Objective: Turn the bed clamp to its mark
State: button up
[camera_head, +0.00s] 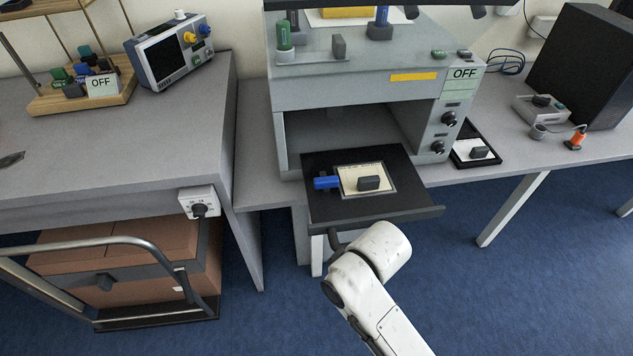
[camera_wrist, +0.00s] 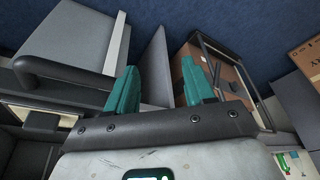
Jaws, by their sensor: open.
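The black pulled-out bed (camera_head: 415,201) bears a cream plate with a dark block (camera_head: 369,183) on it. A blue lever (camera_head: 326,183), which looks like the bed clamp, sits at the plate's left edge and lies roughly sideways. I cannot make out its mark. My gripper shows in the wrist view (camera_wrist: 160,85) with its two teal fingers apart and nothing between them. In the head view my white arm ends just in front of the bed's front edge and hides the fingers. The lever is not clearly seen in the wrist view.
The grey machine (camera_head: 360,90) stands over the bed. A black tray (camera_head: 463,154) lies to its right. At left are a bench with a wall-type switch (camera_head: 200,202) and a cart of brown boxes (camera_head: 125,255). Blue floor is clear at lower right.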

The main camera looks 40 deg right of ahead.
jog(key=w+r+n, duration=0.1)
jog(key=w+n, duration=0.2)
jog(key=w, duration=0.7)
notch_tip(320, 180, up, 6)
jog(key=n+g, duration=0.3)
jog(key=n, duration=0.4)
send_over(327, 179)
jog(key=shift+w+a+f, duration=0.1)
jog(key=shift+a, duration=0.15)
jog(key=shift+d+p, duration=0.25)
jog(key=shift+p, duration=0.05)
jog(key=shift+f, duration=3.65)
